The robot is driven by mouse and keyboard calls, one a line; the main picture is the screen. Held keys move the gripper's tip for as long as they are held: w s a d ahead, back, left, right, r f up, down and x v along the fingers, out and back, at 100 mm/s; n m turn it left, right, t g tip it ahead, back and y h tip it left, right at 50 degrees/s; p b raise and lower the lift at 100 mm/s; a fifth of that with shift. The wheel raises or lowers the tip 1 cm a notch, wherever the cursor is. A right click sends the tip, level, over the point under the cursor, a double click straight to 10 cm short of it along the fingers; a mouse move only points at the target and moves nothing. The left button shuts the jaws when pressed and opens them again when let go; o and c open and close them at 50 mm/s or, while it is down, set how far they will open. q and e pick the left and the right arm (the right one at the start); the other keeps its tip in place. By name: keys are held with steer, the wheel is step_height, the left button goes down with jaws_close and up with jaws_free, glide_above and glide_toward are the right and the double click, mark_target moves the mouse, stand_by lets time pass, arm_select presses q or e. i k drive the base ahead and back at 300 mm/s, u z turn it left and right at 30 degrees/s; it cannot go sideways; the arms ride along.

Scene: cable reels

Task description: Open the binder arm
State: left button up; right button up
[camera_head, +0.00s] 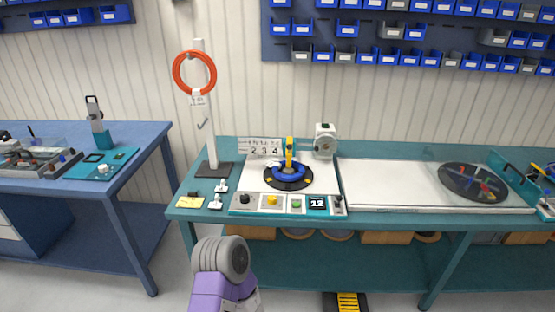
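A coiling station stands on the middle green bench. A black turntable disc (301,183) lies on its white top with a blue coil (277,173) on it. A yellow upright arm (289,150) stands at the coil; I take it for the binder arm, but cannot be sure. Its lower end meets the coil area, and whether it is closed is too small to tell. A white boxy unit with a round face (325,140) stands behind right. A purple and grey link of my own arm shows at the bottom, well short of the bench. Neither gripper is in view.
A control panel (285,204) with knobs and a small display runs along the station's front. A stand (206,125) holds a red coil (177,72) at left. Small clips (215,204) and a yellow note (190,202) lie nearby. A white board (400,184) fills the right.

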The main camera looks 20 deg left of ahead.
mark_target(289, 140)
steer(key=u, duration=0.55)
steer(key=i, duration=0.8)
steer(key=u, duration=0.65)
